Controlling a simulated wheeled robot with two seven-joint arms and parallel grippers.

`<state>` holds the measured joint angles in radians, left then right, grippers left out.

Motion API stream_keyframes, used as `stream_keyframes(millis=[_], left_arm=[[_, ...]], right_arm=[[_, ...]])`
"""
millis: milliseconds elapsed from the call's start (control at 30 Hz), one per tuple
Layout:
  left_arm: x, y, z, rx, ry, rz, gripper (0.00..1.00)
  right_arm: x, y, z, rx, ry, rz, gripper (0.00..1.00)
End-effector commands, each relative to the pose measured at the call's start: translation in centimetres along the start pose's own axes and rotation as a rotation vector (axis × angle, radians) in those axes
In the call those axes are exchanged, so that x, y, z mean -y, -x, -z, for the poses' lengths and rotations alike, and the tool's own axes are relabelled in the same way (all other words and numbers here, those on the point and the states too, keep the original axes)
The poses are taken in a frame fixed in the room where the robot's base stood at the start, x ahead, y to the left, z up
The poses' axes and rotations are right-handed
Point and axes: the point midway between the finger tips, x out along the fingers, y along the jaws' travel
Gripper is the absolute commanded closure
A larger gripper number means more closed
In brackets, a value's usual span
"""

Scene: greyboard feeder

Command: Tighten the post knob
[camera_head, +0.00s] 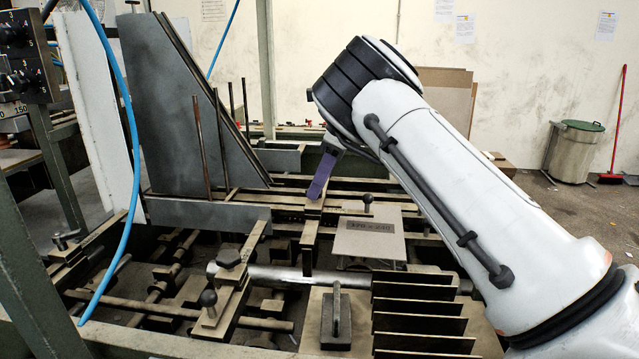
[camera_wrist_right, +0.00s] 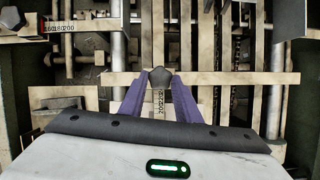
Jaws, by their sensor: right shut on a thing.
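The post knob (camera_wrist_right: 160,77) is a small dark faceted knob in the right wrist view. It sits on a pale bar, above a pale strip with printed scale numbers. My right gripper (camera_wrist_right: 160,82) has its two purple fingers on either side of the knob, shut on it. In the head view my right gripper (camera_head: 316,192) reaches down from the upper right onto the middle of the feeder. There the knob is hidden by the purple fingers. My left gripper is not in view.
Other dark knobs stand on the frame, one front left (camera_head: 208,298), one on a clamp (camera_head: 228,258) and one near the labelled plate (camera_head: 367,198). Upright fins (camera_head: 425,325) stand front right. A tall grey panel (camera_head: 180,110) and thin rods rise left of the gripper. A blue hose (camera_head: 132,130) hangs at left.

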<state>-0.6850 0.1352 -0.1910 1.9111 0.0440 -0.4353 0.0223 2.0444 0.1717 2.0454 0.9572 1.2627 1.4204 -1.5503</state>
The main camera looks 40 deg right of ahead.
Motion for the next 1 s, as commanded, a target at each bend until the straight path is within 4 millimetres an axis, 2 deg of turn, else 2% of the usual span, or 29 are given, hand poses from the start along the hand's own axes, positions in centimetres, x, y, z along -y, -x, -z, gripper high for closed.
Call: stream_keyframes(millis=[400, 700, 1000], left_arm=[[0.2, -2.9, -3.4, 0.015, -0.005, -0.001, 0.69], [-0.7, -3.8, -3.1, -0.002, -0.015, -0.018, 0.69], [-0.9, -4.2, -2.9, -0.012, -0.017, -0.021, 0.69]], right_arm=[[-0.3, -0.5, 0.0, 0.001, -0.233, 0.100, 0.93], [-0.6, -0.3, -0.1, 0.001, -0.440, 0.185, 0.93], [-0.7, -0.1, -0.3, 0.001, -0.570, 0.237, 0.93]])
